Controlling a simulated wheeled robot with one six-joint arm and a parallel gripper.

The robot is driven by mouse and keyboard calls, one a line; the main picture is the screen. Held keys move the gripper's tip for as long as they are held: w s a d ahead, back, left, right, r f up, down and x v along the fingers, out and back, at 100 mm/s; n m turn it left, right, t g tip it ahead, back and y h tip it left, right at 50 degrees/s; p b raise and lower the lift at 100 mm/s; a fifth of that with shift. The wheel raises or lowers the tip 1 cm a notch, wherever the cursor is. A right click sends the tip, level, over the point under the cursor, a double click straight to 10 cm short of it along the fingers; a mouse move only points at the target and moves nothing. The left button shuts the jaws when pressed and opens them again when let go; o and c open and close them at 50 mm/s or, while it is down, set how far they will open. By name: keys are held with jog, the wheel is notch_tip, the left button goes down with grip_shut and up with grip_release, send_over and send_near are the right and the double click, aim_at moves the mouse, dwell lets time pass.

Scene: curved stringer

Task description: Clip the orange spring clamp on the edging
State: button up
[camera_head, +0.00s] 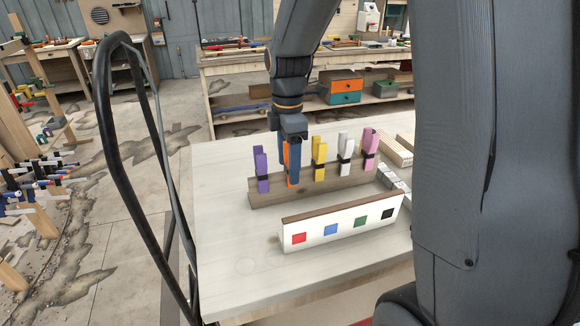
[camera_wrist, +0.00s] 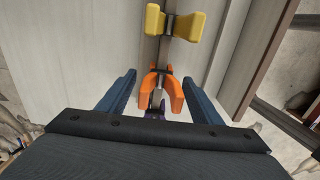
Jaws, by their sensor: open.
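The orange spring clamp (camera_wrist: 165,90) stands on a wooden rail (camera_head: 330,190), between the purple clamp (camera_head: 261,170) and the yellow clamp (camera_head: 319,158). My gripper (camera_wrist: 160,78) is open, with one blue finger on each side of the orange clamp and visible gaps between. In the head view my gripper (camera_head: 290,170) comes down from above and mostly hides the orange clamp (camera_head: 286,155). The brown edging (camera_head: 340,206) runs along the top of a white board in front of the rail. It appears to be the brown strip (camera_wrist: 268,55) at right in the wrist view.
A white clamp (camera_head: 345,148) and a pink clamp (camera_head: 370,148) stand farther right on the rail. The white board (camera_head: 345,228) bears red, blue, green and black squares. Wood pieces (camera_head: 397,150) lie at the right. The table (camera_head: 225,245) is clear at left and front.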

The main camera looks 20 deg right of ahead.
jog(key=shift+f, duration=0.6)
jog(key=c, duration=1.3)
jog(key=shift+r, duration=0.1)
jog(key=shift+c, duration=0.2)
